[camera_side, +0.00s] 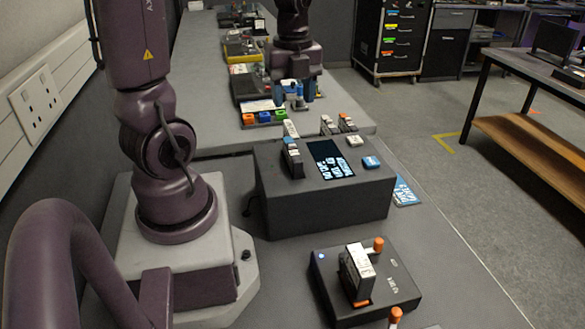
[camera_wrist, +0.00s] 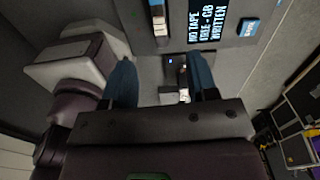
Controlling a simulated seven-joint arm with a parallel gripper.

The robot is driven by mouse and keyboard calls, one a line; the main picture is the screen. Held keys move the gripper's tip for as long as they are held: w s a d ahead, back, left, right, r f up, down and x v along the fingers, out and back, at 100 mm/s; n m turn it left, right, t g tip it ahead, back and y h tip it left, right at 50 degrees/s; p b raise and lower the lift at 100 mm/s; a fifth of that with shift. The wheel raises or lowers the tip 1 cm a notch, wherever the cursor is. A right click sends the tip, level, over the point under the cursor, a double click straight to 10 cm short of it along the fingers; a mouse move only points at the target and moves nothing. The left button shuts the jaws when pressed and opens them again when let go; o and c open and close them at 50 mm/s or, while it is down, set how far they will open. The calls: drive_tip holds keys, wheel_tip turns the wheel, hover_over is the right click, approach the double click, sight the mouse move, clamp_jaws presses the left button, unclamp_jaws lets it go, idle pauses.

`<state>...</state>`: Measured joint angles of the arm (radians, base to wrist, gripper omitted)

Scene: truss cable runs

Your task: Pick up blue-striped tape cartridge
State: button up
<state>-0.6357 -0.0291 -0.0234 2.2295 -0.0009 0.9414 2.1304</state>
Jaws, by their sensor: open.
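The grey box (camera_side: 320,208) has a lit screen (camera_side: 331,159), a white key and a blue key (camera_side: 371,162). The front device (camera_side: 388,292) has a blue light. Floor lies beyond the bench's right edge.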

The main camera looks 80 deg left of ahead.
sight(292, 145)
drive_tip(key=shift+m, duration=0.3)
drive_tip(key=f, duration=1.3)
drive_tip(key=shift+s+d, duration=0.1)
drive_tip(key=shift+d, duration=0.1)
drive_tip(key=shift+c, duration=0.4)
clamp_jaws()
